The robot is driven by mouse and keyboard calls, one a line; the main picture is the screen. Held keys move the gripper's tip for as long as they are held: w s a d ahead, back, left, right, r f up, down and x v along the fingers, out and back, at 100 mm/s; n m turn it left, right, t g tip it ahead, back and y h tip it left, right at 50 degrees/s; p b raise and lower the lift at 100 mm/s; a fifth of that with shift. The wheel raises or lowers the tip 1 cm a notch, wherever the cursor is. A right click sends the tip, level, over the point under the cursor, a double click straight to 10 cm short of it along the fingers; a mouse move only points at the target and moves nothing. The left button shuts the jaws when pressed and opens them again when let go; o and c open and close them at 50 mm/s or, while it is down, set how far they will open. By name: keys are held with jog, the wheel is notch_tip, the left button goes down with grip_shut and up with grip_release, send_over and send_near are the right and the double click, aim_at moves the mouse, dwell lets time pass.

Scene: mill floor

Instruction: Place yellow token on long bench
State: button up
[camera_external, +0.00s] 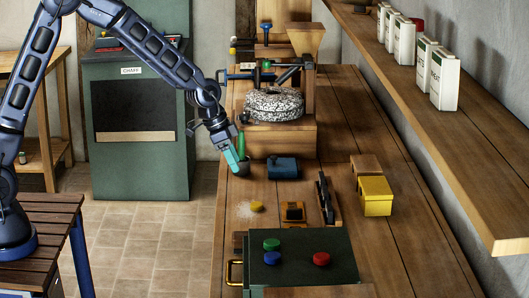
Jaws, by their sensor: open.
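A small yellow disc, which looks like the yellow token (257,206), lies on the long bench (400,235), beside a pale powdery patch. The bench is wooden and runs along the right wall. My gripper (238,164) has teal fingers and points down over the bench's left edge, beyond the yellow disc and apart from it. It is open, and I see nothing held in it. A dark cup-like thing stands right at the fingers and is partly hidden by them.
A green box (335,247) with green, blue and red discs stands at the near end. A millstone (273,104) stands farther back. A blue block (283,167), dark tools and a yellow box (375,195) are on the bench. A shelf (470,150) with white canisters overhangs right.

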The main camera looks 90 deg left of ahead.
jog(key=s+d+r, duration=1.5)
jog(key=s+r, duration=0.3)
jog(key=s+d+r, duration=0.1)
jog(key=s+d, duration=0.2)
jog(key=s, duration=0.9)
jog(key=s+d+r, duration=0.1)
jog(key=s+d, duration=0.3)
jog(key=s, duration=0.8)
jog(key=shift+s+d+r, duration=0.15)
jog(key=shift+s+r, duration=0.1)
jog(key=shift+s, duration=0.05)
